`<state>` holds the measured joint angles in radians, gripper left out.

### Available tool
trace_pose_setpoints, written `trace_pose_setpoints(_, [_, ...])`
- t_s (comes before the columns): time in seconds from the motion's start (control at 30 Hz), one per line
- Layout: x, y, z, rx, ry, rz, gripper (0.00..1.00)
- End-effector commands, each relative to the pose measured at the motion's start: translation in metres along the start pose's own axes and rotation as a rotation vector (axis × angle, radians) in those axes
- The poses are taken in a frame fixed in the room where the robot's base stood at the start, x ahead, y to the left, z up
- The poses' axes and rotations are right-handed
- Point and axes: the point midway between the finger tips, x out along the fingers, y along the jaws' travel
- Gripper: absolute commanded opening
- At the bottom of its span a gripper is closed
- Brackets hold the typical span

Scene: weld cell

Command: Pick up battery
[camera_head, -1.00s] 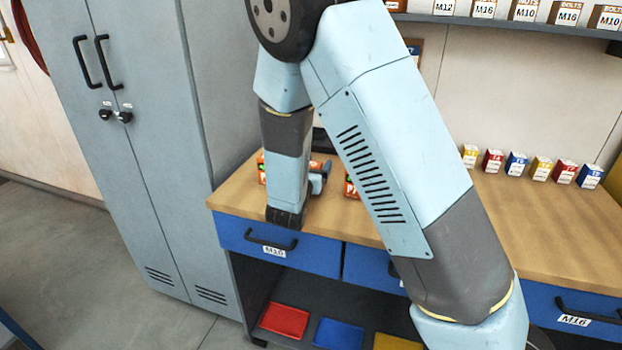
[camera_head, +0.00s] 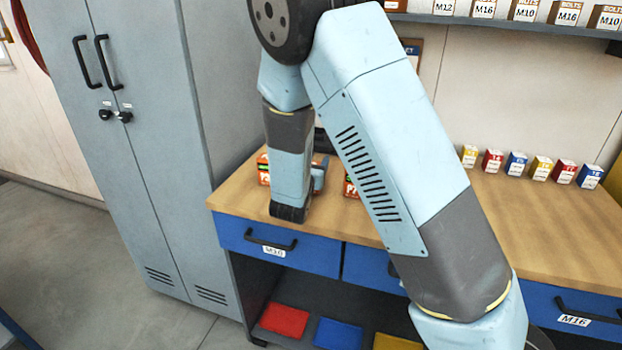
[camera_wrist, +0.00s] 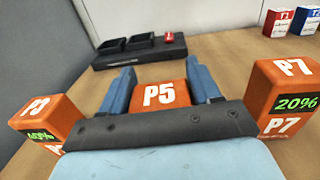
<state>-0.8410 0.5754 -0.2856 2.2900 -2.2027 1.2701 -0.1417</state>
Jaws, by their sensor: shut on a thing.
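In the wrist view, an orange battery marked P5 (camera_wrist: 160,95) sits between the two blue fingers of my gripper (camera_wrist: 162,84). The fingers are shut on it, one on each side. An orange battery marked P3 (camera_wrist: 45,118) with a green 40% display stands to the left. An orange battery marked P7 (camera_wrist: 287,95) with a green 20% display stands to the right. In the head view, my arm hides the P5 battery, and the neighbouring batteries show only in part, one at the left (camera_head: 263,170) and one at the right (camera_head: 350,188).
A black tray-like station (camera_wrist: 138,50) with square sockets and a red part lies behind the batteries. Small labelled boxes (camera_head: 541,168) line the back right of the wooden bench (camera_head: 510,215). A grey cabinet (camera_head: 150,150) stands left of the bench. Drawers (camera_head: 285,245) are below.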

Motion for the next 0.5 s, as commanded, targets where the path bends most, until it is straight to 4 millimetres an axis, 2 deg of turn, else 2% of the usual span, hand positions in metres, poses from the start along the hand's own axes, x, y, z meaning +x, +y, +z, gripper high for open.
trace_pose_setpoints(0.03, [-0.0002,0.0002,-0.0001,0.0,0.0,0.001,0.26])
trace_pose_setpoints(0.13, [-0.0002,0.0002,-0.0001,0.0,0.0,0.001,0.17])
trace_pose_setpoints(0.5, [0.0,0.0003,0.0065,0.002,-0.001,0.0,0.17])
